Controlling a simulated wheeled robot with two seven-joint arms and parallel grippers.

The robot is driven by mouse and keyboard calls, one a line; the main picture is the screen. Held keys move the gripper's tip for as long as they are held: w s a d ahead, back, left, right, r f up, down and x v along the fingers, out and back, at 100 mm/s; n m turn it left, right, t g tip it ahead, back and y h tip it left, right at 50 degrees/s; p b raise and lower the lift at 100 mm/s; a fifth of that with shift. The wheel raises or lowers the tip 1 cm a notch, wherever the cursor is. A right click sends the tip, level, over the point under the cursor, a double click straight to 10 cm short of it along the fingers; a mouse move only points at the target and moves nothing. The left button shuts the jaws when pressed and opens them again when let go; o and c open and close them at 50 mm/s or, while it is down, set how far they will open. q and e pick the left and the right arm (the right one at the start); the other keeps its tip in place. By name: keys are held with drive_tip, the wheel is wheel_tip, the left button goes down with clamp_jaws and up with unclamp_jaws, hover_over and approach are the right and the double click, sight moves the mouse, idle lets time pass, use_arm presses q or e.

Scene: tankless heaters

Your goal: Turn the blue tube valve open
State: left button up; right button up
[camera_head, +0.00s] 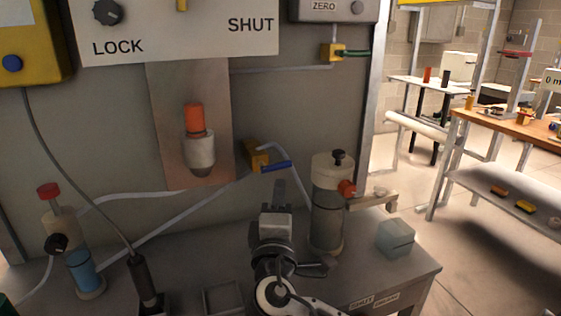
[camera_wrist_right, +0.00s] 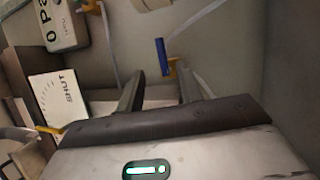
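The blue tube valve has a blue lever handle (camera_head: 276,166) on a yellow-brass body (camera_head: 256,154), mounted on the grey panel with a pale tube running through it. The lever points right from the body and tilts slightly upward in the head view. My right gripper (camera_head: 279,188) is just below the lever, apart from it. In the right wrist view the lever (camera_wrist_right: 162,57) shows beyond the gap between the two spread fingers (camera_wrist_right: 161,75); nothing is between them. My left gripper is not in view.
A clear cylinder (camera_head: 328,205) with a black knob and red fitting stands right of my gripper. A grey cube (camera_head: 396,238) sits on the bench. An orange-capped cylinder (camera_head: 198,140) is on the panel at left. A blue-bottomed cylinder (camera_head: 82,272) stands far left.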

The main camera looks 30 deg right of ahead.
sight(283, 165)
drive_tip(key=p+x, duration=0.1)
drive_tip(key=x, duration=1)
drive_tip(key=shift+a, duration=0.1)
clamp_jaws()
